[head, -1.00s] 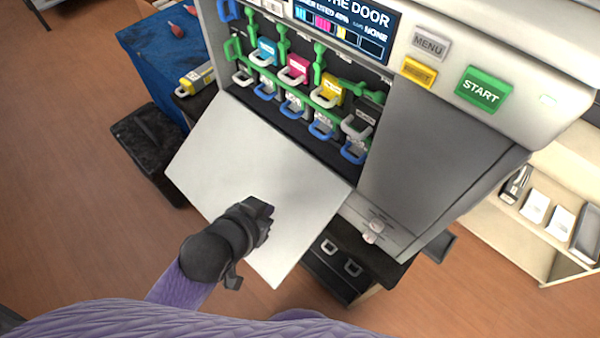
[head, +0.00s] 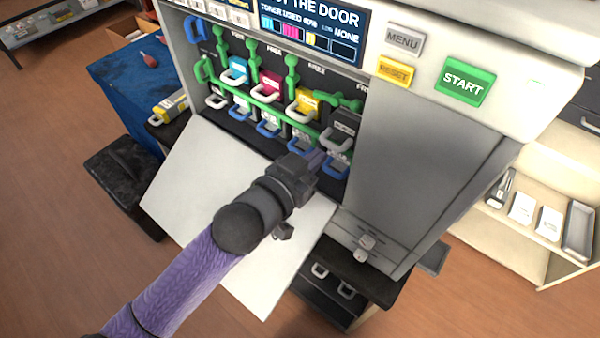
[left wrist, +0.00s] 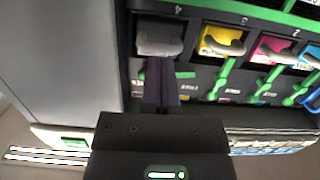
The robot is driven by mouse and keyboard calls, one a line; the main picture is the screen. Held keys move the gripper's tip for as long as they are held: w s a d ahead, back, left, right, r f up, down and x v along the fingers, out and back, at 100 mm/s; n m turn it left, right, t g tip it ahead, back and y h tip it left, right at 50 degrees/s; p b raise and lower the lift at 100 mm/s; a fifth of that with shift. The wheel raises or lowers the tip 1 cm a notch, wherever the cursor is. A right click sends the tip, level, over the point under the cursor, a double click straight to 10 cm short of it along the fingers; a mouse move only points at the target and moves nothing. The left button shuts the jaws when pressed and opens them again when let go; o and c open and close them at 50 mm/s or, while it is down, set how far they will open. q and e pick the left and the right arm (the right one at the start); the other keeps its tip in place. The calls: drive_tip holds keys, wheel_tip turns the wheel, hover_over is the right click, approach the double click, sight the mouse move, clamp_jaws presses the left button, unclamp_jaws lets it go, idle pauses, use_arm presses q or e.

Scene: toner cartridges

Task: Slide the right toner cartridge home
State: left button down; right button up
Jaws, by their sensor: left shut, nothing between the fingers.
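The right toner cartridge (head: 343,126) is the dark grey one at the right end of the row, with a pale loop handle. It stands out a little from its slot. In the left wrist view the dark cartridge (left wrist: 160,38) shows under the number 4, seen upside down. My left gripper (head: 318,160) is shut and empty, just in front of and below this cartridge. In the left wrist view its closed fingers (left wrist: 161,78) point at the cartridge's front end; whether they touch it I cannot tell. My right gripper is out of view.
Yellow (head: 305,103), magenta (head: 267,86) and cyan (head: 236,70) cartridges sit to the left, with green levers around them. The white door (head: 190,185) hangs open under my arm. A grey panel (head: 400,165) bounds the right side.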

use_arm(q)
drive_tip(key=shift+w+d, duration=0.15)
drive_tip(key=shift+x, duration=0.75)
drive_tip(key=shift+w, duration=0.15)
drive_tip(key=shift+b+x, duration=0.4)
drive_tip(key=shift+x, duration=0.4)
drive_tip(key=p, duration=0.5)
approach(329, 145)
drive_tip(key=f, duration=0.1)
drive_tip(key=shift+d+f, duration=0.1)
drive_tip(key=shift+f, duration=0.1)
